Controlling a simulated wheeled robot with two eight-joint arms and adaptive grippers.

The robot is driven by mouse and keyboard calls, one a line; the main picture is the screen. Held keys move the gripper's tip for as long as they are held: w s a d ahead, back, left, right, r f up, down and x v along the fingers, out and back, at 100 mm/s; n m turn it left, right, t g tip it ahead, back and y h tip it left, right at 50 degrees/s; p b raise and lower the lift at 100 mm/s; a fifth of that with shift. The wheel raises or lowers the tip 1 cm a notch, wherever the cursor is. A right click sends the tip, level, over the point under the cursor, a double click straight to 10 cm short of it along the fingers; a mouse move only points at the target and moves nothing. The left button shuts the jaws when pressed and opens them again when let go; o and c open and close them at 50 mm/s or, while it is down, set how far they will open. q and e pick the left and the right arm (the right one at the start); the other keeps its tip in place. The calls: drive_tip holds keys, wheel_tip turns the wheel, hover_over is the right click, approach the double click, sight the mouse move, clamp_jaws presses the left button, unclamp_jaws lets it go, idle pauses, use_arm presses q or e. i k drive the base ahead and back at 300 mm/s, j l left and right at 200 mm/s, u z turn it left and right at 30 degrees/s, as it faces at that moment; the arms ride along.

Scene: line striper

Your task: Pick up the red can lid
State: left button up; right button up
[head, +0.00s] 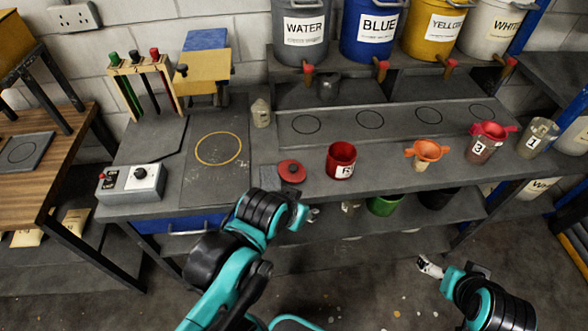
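The red can lid (291,171) lies flat on the grey workbench (262,205), left of the red can (341,160) marked R. It is round with a small dark knob on top. My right gripper (430,267) hangs low at the right over the floor, far from the lid. Its fingers are too small to read.
An orange funnel (427,152), a can marked 3 (482,147) and a can marked 1 (537,138) stand to the right. A control box (132,184) is at left. A beige bottle (260,112) stands behind the lid. Bench space around the lid is fairly clear.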

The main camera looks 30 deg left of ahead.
sight(292, 171)
drive_tip(key=j+z, duration=0.45)
drive_tip(key=k+j+z, duration=0.15)
drive_tip(key=j+z, duration=0.3)
drive_tip(key=k+j+z, duration=0.2)
drive_tip(key=j+z, duration=0.25)
